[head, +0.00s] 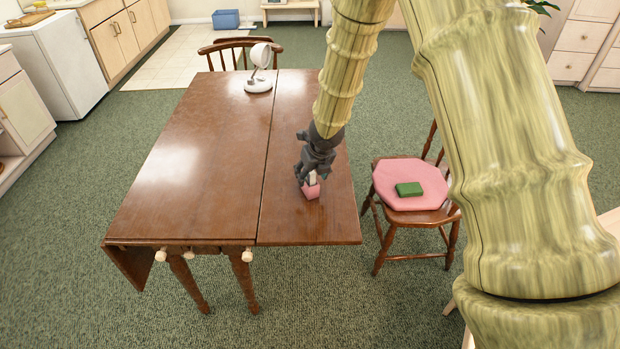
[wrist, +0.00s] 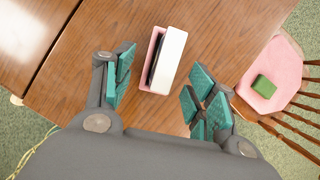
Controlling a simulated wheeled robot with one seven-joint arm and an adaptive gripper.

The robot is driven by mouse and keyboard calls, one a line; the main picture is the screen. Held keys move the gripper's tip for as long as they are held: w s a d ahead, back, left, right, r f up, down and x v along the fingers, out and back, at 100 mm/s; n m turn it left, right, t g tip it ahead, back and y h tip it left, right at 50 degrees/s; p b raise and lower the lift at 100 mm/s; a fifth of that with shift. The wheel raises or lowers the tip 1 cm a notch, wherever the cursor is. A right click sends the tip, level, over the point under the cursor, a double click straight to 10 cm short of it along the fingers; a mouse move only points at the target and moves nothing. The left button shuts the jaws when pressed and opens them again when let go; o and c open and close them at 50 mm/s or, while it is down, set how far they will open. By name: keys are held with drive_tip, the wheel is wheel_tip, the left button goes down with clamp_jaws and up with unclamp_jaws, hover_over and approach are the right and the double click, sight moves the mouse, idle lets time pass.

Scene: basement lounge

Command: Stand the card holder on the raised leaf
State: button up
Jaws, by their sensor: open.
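The card holder (head: 311,191) is pink with a white card face. It stands on the raised leaf (head: 335,222), the right-hand strip of the brown table. In the wrist view the card holder (wrist: 152,62) shows a pink edge, a dark gap and a white face, between and slightly beyond my fingers. My gripper (head: 308,174) is open just above and around the holder's top. In the wrist view its teal-padded fingers are spread to either side, with visible gaps to the holder. The gripper partly hides the holder in the head view.
A white lamp-like object (head: 258,80) stands at the table's far end. A chair with a pink cushion (head: 390,172) and a green block (head: 409,189) is right of the leaf. Another chair (head: 240,43) is behind the table. The main tabletop (head: 200,150) is largely clear.

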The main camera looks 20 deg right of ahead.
drive_tip(key=v, duration=0.6)
drive_tip(key=shift+r+p, duration=0.15)
drive_tip(key=shift+p, duration=0.2)
drive_tip(key=shift+s, duration=0.1)
